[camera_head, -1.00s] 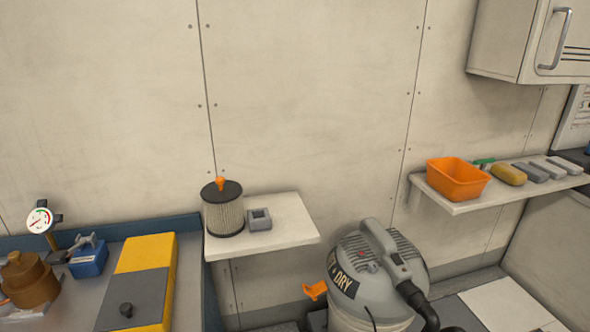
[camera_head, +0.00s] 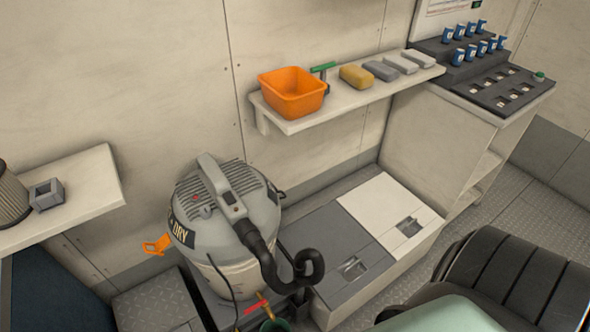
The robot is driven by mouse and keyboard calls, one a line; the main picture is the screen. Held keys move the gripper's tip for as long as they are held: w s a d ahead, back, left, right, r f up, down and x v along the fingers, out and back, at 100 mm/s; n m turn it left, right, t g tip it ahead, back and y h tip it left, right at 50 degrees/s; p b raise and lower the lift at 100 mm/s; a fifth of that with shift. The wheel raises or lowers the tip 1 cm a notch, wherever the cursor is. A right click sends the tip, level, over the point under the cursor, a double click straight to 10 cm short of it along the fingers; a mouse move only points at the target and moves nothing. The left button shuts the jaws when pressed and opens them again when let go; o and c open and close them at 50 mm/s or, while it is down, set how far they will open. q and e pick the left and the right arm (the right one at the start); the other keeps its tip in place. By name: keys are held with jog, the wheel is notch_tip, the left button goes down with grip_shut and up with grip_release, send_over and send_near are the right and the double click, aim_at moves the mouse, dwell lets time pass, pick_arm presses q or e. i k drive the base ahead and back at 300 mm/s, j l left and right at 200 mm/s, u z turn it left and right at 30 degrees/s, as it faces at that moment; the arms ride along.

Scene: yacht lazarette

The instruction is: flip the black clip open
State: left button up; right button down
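I cannot make out a black clip for certain in the head view. An orange latch-like part (camera_head: 157,244) sticks out at the vacuum's left side. The lower front of the vacuum is partly hidden by the hose and the picture's bottom edge. Neither of my grippers is in view.
A wall shelf (camera_head: 300,122) holds an orange bin (camera_head: 291,92) and several small blocks. Grey and white floor lockers (camera_head: 375,205) lie right of the vacuum. A black ribbed object (camera_head: 520,275) fills the lower right.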

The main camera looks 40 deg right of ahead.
aim_at(277, 192)
jog(key=l+u, duration=0.2)
jog(key=l, duration=1.05)
jog(key=k+l+u, duration=0.15)
jog(key=l, duration=1.1)
